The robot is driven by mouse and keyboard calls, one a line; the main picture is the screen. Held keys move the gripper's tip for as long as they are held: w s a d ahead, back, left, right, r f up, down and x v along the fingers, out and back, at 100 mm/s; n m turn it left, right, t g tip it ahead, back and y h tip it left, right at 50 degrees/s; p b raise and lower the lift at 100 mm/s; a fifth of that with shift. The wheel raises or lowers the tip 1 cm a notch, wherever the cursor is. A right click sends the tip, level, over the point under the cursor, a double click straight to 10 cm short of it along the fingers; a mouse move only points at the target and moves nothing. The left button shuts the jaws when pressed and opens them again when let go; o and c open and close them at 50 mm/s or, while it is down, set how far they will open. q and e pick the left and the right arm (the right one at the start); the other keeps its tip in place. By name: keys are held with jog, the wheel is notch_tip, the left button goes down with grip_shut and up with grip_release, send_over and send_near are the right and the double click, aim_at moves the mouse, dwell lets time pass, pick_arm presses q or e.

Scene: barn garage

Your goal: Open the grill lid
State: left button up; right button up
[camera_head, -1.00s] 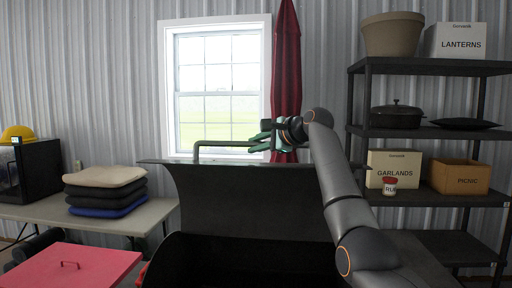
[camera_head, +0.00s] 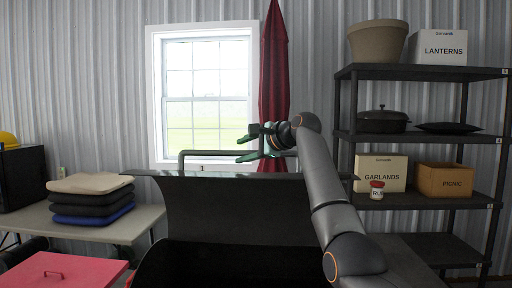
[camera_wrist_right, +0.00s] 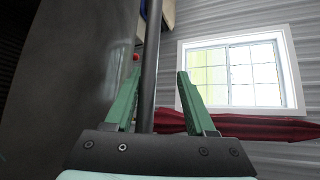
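The black grill lid (camera_head: 240,210) stands raised in the head view, its dark inner side facing me. Its grey bar handle (camera_head: 215,153) shows above the top edge. My right gripper (camera_head: 247,148) is at the right end of this handle, with its green fingers spread. In the right wrist view the handle bar (camera_wrist_right: 149,70) runs between the two open fingers (camera_wrist_right: 160,105), nearer the left one, with a clear gap to the right one. The lid also fills the left of that view (camera_wrist_right: 75,70). My left gripper is not in view.
A red-topped surface (camera_head: 65,270) and a table (camera_head: 150,215) with stacked cushions (camera_head: 90,208) are at left. A dark shelf (camera_head: 420,135) with boxes and pots stands at right. A closed red umbrella (camera_head: 274,90) hangs behind my gripper, beside the window (camera_head: 205,95).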

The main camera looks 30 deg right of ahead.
jog(key=b+v, duration=0.4)
jog(key=v, duration=0.7)
jog(key=shift+d, duration=0.1)
jog(key=shift+s+d+r, duration=0.15)
jog(key=shift+s+r, duration=0.1)
jog(key=shift+s, duration=0.3)
jog(key=shift+f, duration=0.1)
